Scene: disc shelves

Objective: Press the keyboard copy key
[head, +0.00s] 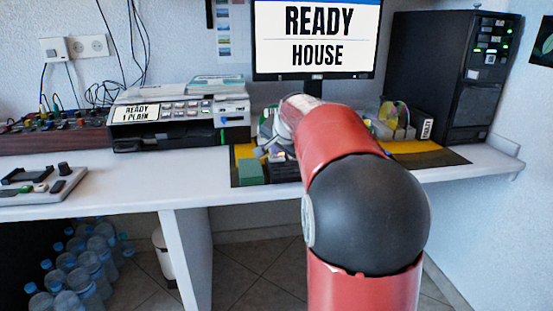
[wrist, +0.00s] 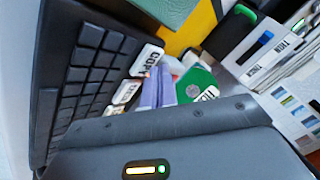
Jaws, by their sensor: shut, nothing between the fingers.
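In the wrist view the black keyboard (wrist: 88,75) fills the left side, seen at a steep slant. Its white copy key (wrist: 147,60), lettered "COPY", is at the right edge of the keys. Further white lettered keys (wrist: 127,92) lie below it in the picture. My gripper (wrist: 158,76) is shut and empty, its two pale purple fingers side by side just right of and below the copy key. I cannot tell whether the fingertips touch it. In the head view my gripper (head: 268,150) is over the desk, and my red arm hides most of the keyboard.
A monitor (head: 315,40) reads "READY HOUSE". A printer-like device (head: 180,112) reads "READY 1 PLAIN". A black tower (head: 455,75) stands at the right. In the wrist view a green disc (wrist: 196,85) and white cases (wrist: 262,45) lie close to the right.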

